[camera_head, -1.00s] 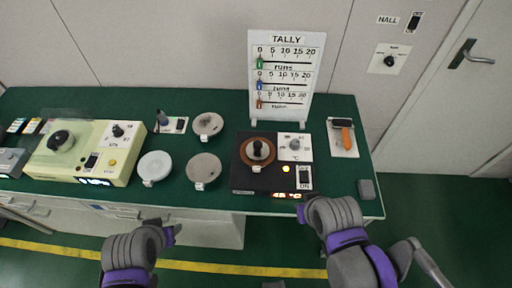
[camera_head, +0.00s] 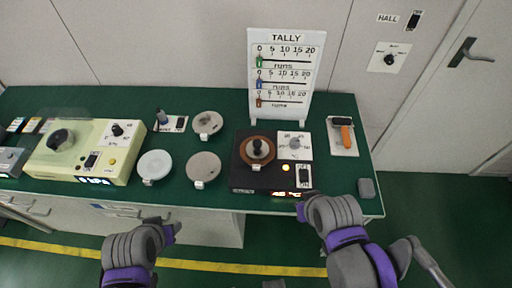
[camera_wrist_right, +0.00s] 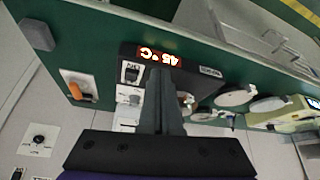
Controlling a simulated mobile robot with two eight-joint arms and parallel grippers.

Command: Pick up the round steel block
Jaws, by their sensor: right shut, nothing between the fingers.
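A round steel block with a black knob (camera_head: 257,148) sits on a brown round plate on the black heater unit (camera_head: 240,178). In the right wrist view the block (camera_wrist_right: 186,101) shows only partly, behind my fingers. My right gripper (camera_head: 301,212) is at the bench's front edge, just in front of the heater unit and to the right of the block. Its fingers (camera_wrist_right: 163,80) are together and empty in the right wrist view. My left gripper (camera_head: 173,229) is in front of the bench, well left of the block; its finger gap is not clear.
Several round discs (camera_head: 204,168) lie left of the heater. A pale green machine (camera_head: 107,165) stands further left. An orange-handled tool (camera_head: 345,134) and a small grey block (camera_head: 366,188) are on the right. The tally board (camera_head: 285,75) stands behind.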

